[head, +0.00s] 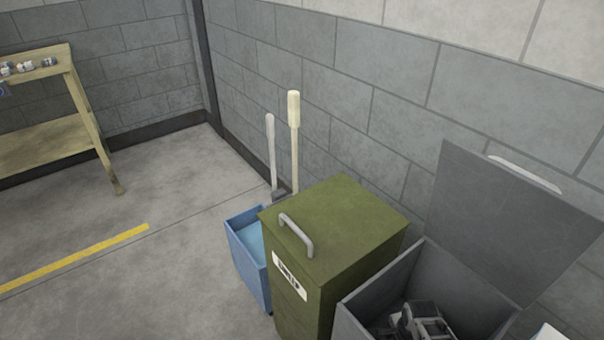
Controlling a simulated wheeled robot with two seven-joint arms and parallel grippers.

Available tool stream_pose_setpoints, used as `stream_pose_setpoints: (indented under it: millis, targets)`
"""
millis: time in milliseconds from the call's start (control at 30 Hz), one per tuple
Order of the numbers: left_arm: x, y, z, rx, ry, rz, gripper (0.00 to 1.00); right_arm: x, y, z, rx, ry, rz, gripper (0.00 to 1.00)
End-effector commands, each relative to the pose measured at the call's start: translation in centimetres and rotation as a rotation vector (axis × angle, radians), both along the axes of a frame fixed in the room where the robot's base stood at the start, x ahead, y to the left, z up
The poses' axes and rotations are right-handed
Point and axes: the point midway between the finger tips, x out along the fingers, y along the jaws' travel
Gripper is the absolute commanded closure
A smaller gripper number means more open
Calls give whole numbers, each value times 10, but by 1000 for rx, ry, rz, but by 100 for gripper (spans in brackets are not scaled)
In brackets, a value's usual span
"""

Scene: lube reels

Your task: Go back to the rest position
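A dark grey and black mechanical part (424,320) shows at the bottom edge, in front of or inside the open grey box. It may be my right gripper, but I cannot be sure, and its lower end is cut off by the frame. No fingertips can be made out, so I cannot see whether anything is held. My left gripper is not in view.
The grey box (447,282) has its lid (505,215) raised against the block wall. A green bin (345,225) with a closed lid stands left of it, then a blue bin (246,245) near two upright handles. A wooden workbench (45,145) stands far left; floor between is clear.

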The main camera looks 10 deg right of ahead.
Motion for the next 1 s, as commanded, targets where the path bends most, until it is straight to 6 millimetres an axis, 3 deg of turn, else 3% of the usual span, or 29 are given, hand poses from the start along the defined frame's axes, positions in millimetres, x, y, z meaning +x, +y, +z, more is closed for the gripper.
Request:
stream_pose_setpoints:
  millis: [33,267,333,500,700,1000]
  targets:
    - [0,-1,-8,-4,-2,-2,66,0,-1,-16,0,2,0,19]
    - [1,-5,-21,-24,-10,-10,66,0,-1,-61,-1,1,-1,19]
    - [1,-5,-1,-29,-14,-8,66,1,-1,-41,-1,-4,0,19]
    - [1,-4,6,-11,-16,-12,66,0,-1,-24,-1,-1,0,19]
    - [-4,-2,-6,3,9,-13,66,0,-1,-18,0,1,0,19]
    - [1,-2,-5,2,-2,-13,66,0,-1,-19,0,1,0,19]
